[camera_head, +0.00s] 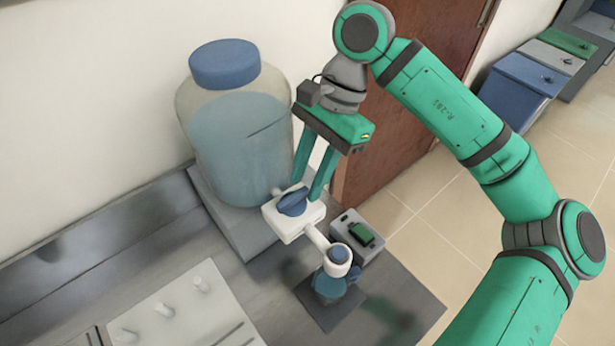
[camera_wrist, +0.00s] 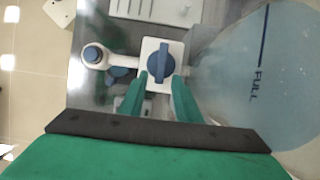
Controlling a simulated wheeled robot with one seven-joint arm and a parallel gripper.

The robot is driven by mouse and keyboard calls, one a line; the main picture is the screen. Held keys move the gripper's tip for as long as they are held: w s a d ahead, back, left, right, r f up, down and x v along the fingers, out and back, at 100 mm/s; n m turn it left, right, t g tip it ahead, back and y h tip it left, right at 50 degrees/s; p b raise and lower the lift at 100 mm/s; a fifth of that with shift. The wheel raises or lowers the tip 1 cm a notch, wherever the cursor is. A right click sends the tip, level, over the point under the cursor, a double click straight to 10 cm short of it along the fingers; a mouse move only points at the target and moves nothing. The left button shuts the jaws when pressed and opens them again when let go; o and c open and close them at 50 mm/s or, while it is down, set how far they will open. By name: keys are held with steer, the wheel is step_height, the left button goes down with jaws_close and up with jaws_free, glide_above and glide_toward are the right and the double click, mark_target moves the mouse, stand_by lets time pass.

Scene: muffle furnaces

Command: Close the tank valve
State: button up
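The tank (camera_head: 240,135) is a clear carboy of bluish liquid with a blue cap. It also shows in the wrist view (camera_wrist: 255,80), with a "FULL" mark. The tank valve is a white block with a blue knob (camera_head: 293,202) on the tank's front. In the wrist view the knob (camera_wrist: 161,60) stands lengthwise, across the line of the spout (camera_wrist: 95,56). My gripper (camera_head: 307,190) points down at the valve. Its fingers (camera_wrist: 161,82) are open, one on each side of the knob's near end. I cannot tell whether they touch it.
A flask (camera_head: 330,286) stands under the spout on a dark plate, beside a grey box with a green switch (camera_head: 362,235). A white panel with pegs (camera_head: 185,310) lies on the counter at the left. A brown door (camera_head: 400,130) is behind my arm.

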steer(key=v, duration=1)
stand_by(0.3)
